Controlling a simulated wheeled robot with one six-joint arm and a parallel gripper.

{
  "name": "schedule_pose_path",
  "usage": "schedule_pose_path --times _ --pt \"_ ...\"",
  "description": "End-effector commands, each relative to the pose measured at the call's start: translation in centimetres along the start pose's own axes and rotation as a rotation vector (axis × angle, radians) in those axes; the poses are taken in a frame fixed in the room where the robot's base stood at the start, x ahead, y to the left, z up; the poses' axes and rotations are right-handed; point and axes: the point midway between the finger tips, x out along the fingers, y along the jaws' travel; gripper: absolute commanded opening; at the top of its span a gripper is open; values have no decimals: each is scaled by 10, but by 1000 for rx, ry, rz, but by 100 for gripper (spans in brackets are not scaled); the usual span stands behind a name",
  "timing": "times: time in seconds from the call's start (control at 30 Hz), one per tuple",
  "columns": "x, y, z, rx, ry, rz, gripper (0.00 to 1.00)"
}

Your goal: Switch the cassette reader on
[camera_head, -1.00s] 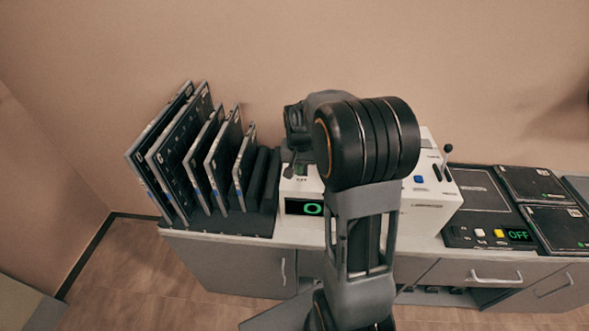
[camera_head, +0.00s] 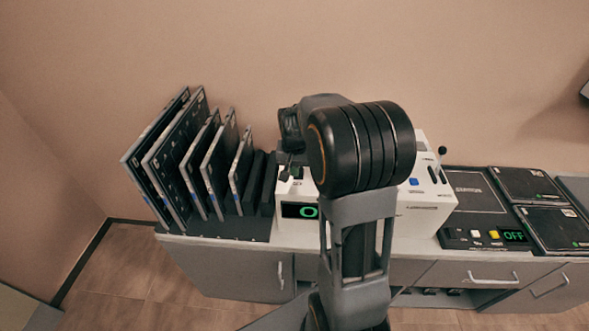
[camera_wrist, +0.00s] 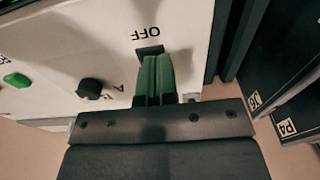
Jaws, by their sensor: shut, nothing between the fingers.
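The cassette reader (camera_head: 425,208) is a white box on the counter, partly hidden behind my arm. Its front display (camera_head: 297,211) shows a green "O"; the rest of the text is covered. In the wrist view the reader's panel (camera_wrist: 65,50) carries a dark switch (camera_wrist: 149,49) beside the label "OFF". My gripper (camera_wrist: 157,60) is shut and empty, its green fingertips right at this switch and overlapping it. I cannot tell whether they touch. In the head view my gripper (camera_head: 287,172) is small and dark at the reader's left front.
A rack of upright dark cassettes (camera_head: 180,160) stands close on the left. A black knob (camera_wrist: 90,88) and green button (camera_wrist: 17,80) are near the gripper.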

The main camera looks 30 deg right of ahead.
Motion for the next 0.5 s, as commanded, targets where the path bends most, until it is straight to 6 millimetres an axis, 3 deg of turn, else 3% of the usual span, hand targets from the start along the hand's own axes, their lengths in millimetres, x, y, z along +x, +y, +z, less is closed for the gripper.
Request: schedule_pose_path --times 0.27,0.5 --pt "-8 0 0 0 2 -1 0" --pt "-52 -1 1 1 2 0 0"
